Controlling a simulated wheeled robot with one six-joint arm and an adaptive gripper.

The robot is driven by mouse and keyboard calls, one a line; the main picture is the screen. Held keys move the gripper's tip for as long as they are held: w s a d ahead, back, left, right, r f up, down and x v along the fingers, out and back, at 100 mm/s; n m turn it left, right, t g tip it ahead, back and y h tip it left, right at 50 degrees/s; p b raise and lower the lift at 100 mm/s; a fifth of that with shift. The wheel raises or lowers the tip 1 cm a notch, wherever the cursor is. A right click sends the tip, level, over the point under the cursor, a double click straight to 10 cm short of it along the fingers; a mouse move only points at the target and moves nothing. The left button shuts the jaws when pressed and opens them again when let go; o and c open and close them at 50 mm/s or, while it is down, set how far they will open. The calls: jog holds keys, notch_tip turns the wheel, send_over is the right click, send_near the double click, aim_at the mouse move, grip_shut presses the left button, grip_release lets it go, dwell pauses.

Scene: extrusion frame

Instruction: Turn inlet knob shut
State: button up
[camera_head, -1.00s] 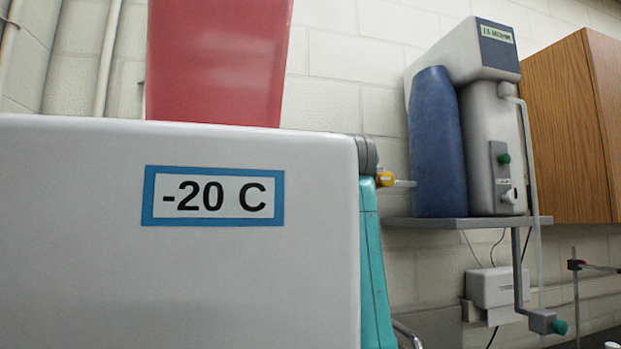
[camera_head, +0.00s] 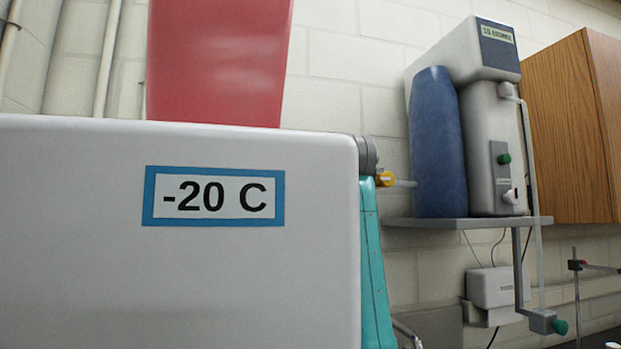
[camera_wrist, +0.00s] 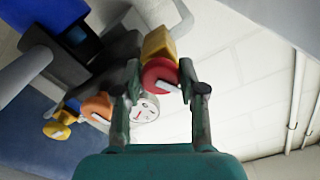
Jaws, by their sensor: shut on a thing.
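In the wrist view a round red knob (camera_wrist: 160,75) with a white mark sits on a yellow-tan block, between the two fingers of my gripper (camera_wrist: 159,80). My gripper is shut on this red knob. The pictures do not confirm that it is the inlet knob. Below it a white round gauge (camera_wrist: 145,107) shows partly between the fingers. An orange knob (camera_wrist: 97,107) and a yellow knob (camera_wrist: 57,130), each with a light mark, are to the left. My gripper cannot be made out in the head view.
In the head view a white box with a "-20 C" label (camera_head: 213,196) fills the lower left, with a red container (camera_head: 216,65) above it. A grey and blue unit (camera_head: 490,140) stands on a wall shelf (camera_head: 468,225). A wooden cabinet (camera_head: 565,130) is at the right.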

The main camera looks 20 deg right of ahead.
jog(key=o, duration=1.1)
jog(key=s, duration=1.2)
